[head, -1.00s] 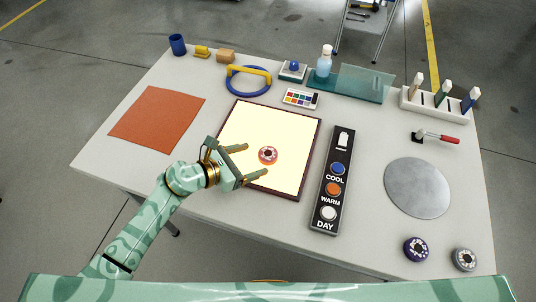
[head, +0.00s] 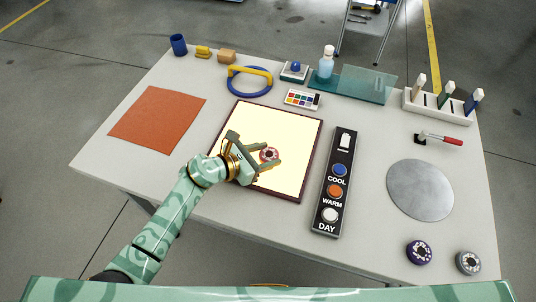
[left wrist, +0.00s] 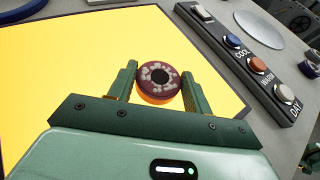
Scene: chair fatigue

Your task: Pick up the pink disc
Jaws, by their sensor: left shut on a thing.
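The pink disc (head: 269,154) is a small round piece with a dark centre and pale marks around it. It is at the lit yellow-white panel (head: 290,118) in the middle of the table. My left gripper (head: 273,156) is shut on the disc, one finger on each side. In the left wrist view the disc (left wrist: 158,79) sits between the two green fingertips (left wrist: 156,80), with an orange lower edge. I cannot tell if it is lifted off the panel. My right gripper is not in view.
A black strip with COOL, WARM and DAY buttons (head: 321,222) lies right of the panel. A grey round plate (head: 420,189), a purple disc (head: 419,252) and a grey disc (head: 468,262) are further right. An orange mat (head: 157,119) lies left.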

